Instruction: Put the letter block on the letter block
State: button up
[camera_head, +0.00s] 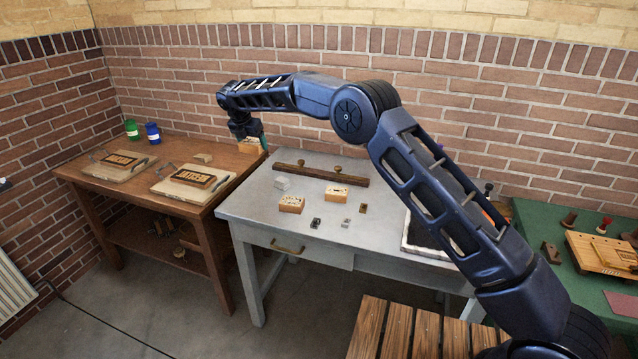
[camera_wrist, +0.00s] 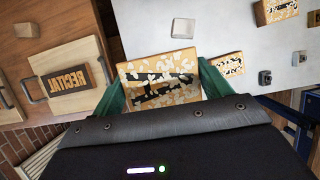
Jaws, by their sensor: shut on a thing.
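My gripper (camera_wrist: 160,85) is shut on a letter block (camera_wrist: 158,66), a pale wooden block with dark and white marks on its face, held between green fingers. In the head view my gripper (camera_head: 250,138) holds this block (camera_head: 250,146) raised near the border of the brown table and the grey table. Two other letter blocks lie on the grey table: a front left one (camera_head: 291,204) and one further right (camera_head: 336,193). The wrist view shows them at the right, one by the right finger (camera_wrist: 229,65) and one at the top edge (camera_wrist: 276,10).
A clear cube (camera_head: 282,183) and a wooden bar with knobs (camera_head: 320,173) lie near the two blocks. Small metal pieces (camera_head: 346,222) lie in front of them. The brown table (camera_head: 225,150) bears framed boards (camera_head: 193,178). A dark-topped tray (camera_head: 425,237) stands at right, partly behind my arm.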

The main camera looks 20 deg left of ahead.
jog(key=w+d+r, duration=0.1)
jog(key=w+d, duration=0.3)
jog(key=d, duration=0.3)
jog(key=w+d+r, duration=0.2)
jog(key=w+d, duration=0.1)
jog(key=d, duration=0.3)
send_over(338, 189)
jog(key=s, duration=0.1)
notch_tip(338, 189, down, 20)
jog(key=shift+s+r, duration=0.1)
jog(key=shift+r, duration=0.1)
jog(key=shift+f, duration=0.15)
jog(key=o, duration=1)
jog(key=shift+o, duration=0.2)
jog(key=v, duration=1.2)
jog(key=shift+r, duration=0.25)
